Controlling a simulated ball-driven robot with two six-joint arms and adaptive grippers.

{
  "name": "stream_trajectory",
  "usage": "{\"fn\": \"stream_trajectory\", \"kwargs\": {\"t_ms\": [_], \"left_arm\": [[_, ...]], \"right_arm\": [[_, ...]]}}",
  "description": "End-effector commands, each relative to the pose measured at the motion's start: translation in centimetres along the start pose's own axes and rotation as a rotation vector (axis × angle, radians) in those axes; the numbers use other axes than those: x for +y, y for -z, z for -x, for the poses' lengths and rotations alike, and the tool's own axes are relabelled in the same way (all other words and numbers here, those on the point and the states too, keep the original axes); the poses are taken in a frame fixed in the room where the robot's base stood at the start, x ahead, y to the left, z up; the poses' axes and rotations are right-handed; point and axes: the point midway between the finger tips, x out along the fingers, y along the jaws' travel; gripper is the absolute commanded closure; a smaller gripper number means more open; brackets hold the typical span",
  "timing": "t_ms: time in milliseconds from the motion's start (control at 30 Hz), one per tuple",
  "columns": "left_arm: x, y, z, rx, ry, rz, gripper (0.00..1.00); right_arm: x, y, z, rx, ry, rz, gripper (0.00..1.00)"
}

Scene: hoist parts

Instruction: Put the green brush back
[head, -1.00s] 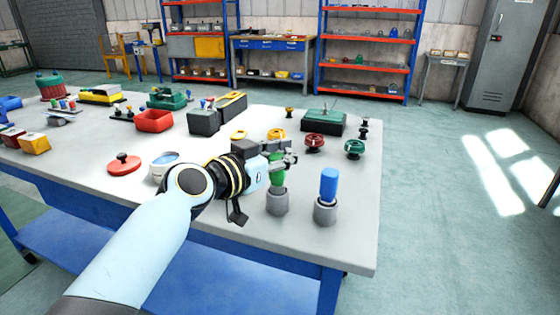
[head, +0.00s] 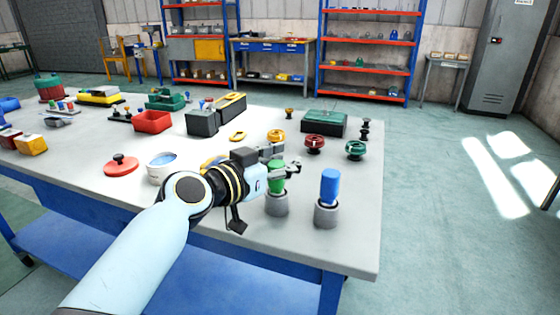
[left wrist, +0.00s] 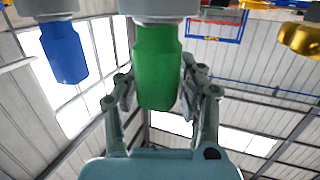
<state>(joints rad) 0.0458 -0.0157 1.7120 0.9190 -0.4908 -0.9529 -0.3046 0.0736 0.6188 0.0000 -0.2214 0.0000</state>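The green brush (head: 276,178) stands upright in a grey holder (head: 277,205) near the table's front right. Its green handle (left wrist: 158,65) also shows in the left wrist view, with its end set in the grey holder. My left gripper (head: 280,162) is at the handle, above the holder. In the left wrist view its fingers (left wrist: 157,85) stand on either side of the handle and look open, with little space beside it. Part of the handle is hidden behind the gripper in the head view. My right gripper is not in view.
A blue brush (head: 329,186) stands in its own grey holder (head: 325,214) just right of the green one. Red (head: 314,144) and green (head: 355,150) wheel parts lie behind. A white bowl (head: 162,167) and red lid (head: 121,165) are left. The front right table corner is clear.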

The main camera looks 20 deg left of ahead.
Motion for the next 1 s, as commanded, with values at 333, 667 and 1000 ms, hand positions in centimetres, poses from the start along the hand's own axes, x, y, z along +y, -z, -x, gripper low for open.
{"fn": "stream_trajectory", "kwargs": {"t_ms": [333,667,1000], "left_arm": [[0.0,0.0,4.9,-0.003,-0.001,-0.004,0.64],[0.0,0.1,11.1,-0.003,0.0,-0.003,0.64],[0.0,0.3,12.1,0.0,0.0,0.0,0.64]], "right_arm": [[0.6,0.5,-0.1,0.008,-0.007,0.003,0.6],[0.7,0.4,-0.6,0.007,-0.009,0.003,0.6],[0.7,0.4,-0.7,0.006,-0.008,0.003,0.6]]}}
